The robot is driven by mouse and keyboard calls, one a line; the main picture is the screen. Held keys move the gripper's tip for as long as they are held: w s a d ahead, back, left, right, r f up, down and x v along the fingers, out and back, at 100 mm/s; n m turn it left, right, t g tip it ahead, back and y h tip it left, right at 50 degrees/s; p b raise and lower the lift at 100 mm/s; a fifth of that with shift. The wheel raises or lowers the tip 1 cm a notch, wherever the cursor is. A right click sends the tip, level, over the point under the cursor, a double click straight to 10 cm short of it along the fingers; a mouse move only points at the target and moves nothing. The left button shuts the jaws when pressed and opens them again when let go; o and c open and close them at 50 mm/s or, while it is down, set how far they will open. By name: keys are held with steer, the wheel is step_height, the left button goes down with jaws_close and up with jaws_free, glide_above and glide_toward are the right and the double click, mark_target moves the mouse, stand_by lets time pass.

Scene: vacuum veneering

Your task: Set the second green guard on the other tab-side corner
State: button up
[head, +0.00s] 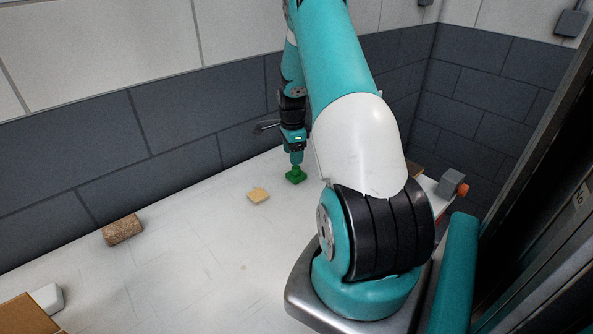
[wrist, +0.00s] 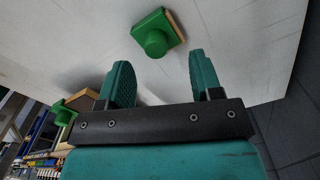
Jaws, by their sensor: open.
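My gripper (head: 296,157) points down just above a green guard (head: 296,175) on the pale bench. In the wrist view my gripper (wrist: 163,70) is open, its two teal fingers apart with nothing between them. A green guard (wrist: 153,32) with a round knob lies just beyond the fingertips, with a thin tan edge along one side. A second green piece (wrist: 64,112) shows at the left of the wrist view, beside a brown item (wrist: 88,101) partly hidden by my gripper. The tab and corners cannot be made out.
A small tan piece (head: 258,195) lies left of the guard, and a cork block (head: 122,229) farther left. A brown board (head: 24,316) and white block (head: 48,297) sit at the lower left. A grey block (head: 452,182) stands at right. The dark wall rises behind; the middle bench is clear.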

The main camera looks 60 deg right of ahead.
mark_target(296, 167)
steer(key=f+p, duration=0.1)
steer(key=f, duration=0.1)
steer(key=s+f+p, duration=0.1)
steer(key=f, duration=0.1)
steer(key=shift+d+f, duration=0.1)
steer(key=shift+f, duration=0.75)
jaws_close()
